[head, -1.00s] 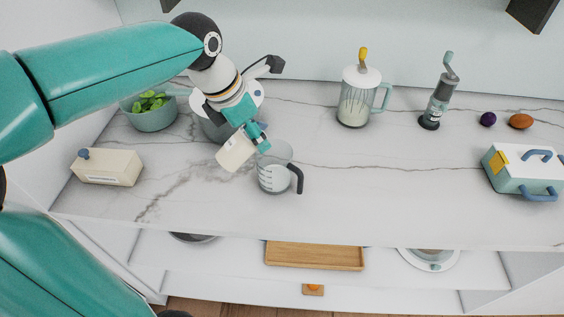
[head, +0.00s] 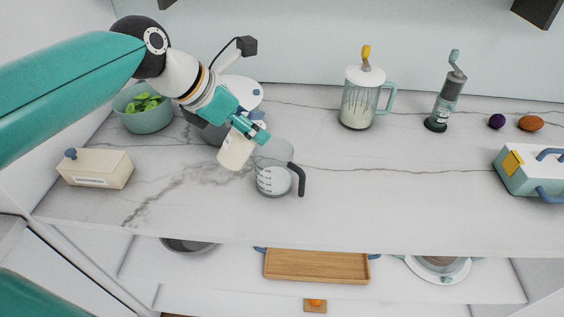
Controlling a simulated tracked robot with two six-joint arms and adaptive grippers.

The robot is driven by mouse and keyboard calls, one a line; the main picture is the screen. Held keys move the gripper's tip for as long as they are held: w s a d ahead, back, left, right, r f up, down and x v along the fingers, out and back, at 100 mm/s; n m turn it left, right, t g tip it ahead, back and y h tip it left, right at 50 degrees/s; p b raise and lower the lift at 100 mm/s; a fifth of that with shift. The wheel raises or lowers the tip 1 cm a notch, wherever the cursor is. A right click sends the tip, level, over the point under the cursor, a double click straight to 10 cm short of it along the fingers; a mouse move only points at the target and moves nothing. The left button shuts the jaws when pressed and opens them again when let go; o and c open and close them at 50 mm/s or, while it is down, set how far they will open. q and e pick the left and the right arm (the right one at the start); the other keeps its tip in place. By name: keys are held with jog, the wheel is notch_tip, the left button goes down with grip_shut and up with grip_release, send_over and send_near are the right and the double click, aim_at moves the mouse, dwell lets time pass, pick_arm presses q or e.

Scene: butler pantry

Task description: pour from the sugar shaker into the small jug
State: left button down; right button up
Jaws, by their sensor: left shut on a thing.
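The sugar shaker (head: 235,152) is a small cream-white container, slightly tilted, held above the counter left of the jug. My left gripper (head: 250,130) is shut on it, and the teal fingers hide its upper part. The small jug (head: 273,181) is clear with measuring marks, a whitish lower part and a dark handle on its right. It stands upright on the counter, its rim close to the shaker's right side. I cannot tell whether the two touch. No stream shows between them. My right gripper is not in view.
Behind the shaker stands a pot with a white lid (head: 243,90), partly hidden. A bowl of greens (head: 149,121) and a cream box (head: 95,169) are to the left. A lidded blender jug (head: 358,105), grinder (head: 443,98) and toaster-like box (head: 522,180) are to the right. The front middle counter is clear.

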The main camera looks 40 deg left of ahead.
pick_arm(q)
jog(key=shift+t+b, duration=0.4)
jog(key=shift+r, duration=0.2)
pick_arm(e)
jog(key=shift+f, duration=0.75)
pick_arm(q)
jog(key=shift+f, duration=0.1)
jog(key=t+h+b, duration=0.1)
jog(key=t+b, duration=0.1)
jog(key=b, duration=0.3)
jog(key=shift+r, duration=0.2)
jog(key=shift+r+t+b, duration=0.15)
jog(key=shift+t+b, duration=0.15)
jog(key=shift+b, duration=0.1)
jog(key=shift+r, duration=0.25)
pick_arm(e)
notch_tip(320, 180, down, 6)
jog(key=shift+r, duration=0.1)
